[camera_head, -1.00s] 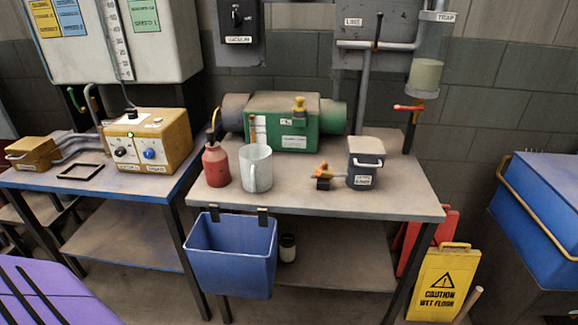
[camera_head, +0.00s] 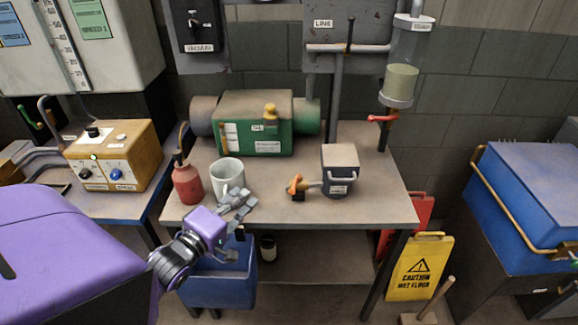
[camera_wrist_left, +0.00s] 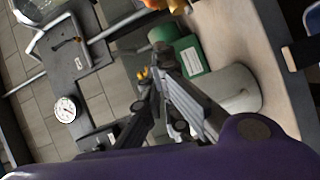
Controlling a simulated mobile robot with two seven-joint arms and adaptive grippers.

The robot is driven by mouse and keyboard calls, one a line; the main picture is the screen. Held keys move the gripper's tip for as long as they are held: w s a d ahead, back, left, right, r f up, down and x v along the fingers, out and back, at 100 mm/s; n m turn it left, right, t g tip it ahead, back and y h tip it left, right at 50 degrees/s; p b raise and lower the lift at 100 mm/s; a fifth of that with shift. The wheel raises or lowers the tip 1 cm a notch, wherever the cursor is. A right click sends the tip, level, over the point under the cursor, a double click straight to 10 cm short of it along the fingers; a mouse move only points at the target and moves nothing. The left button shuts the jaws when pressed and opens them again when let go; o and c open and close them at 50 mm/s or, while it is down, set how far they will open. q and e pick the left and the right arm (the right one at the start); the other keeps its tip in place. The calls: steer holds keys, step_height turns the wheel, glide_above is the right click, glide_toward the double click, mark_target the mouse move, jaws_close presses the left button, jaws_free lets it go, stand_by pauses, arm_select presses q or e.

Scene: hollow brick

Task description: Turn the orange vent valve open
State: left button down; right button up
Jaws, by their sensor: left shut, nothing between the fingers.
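The orange vent valve (camera_head: 295,184) is a small handle on a dark fitting at the left side of a dark grey canister (camera_head: 338,178), on the right half of the bench top (camera_head: 375,205). My left gripper (camera_head: 242,198) is shut and empty near the bench's front edge. It is left of the valve and apart from it, just in front of the white mug (camera_head: 220,173). In the left wrist view, the gripper's fingers (camera_wrist_left: 160,62) show in front of the green machine and the mug. My right gripper is not in view.
A red bottle (camera_head: 186,183) stands left of the mug. The green machine (camera_head: 254,122) is behind. A red-handled tap (camera_head: 381,119) is at the back right. The bench between mug and valve looks mostly clear.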

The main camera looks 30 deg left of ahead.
mark_target(295, 182)
arm_select(q)
steer(key=w+d+p, duration=0.1)
steer(key=w+d, duration=0.2)
steer(key=w, duration=0.7)
steer(key=shift+d+f+p, duration=0.15)
steer(key=shift+f+p, duration=0.15)
steer(key=shift+f, duration=0.1)
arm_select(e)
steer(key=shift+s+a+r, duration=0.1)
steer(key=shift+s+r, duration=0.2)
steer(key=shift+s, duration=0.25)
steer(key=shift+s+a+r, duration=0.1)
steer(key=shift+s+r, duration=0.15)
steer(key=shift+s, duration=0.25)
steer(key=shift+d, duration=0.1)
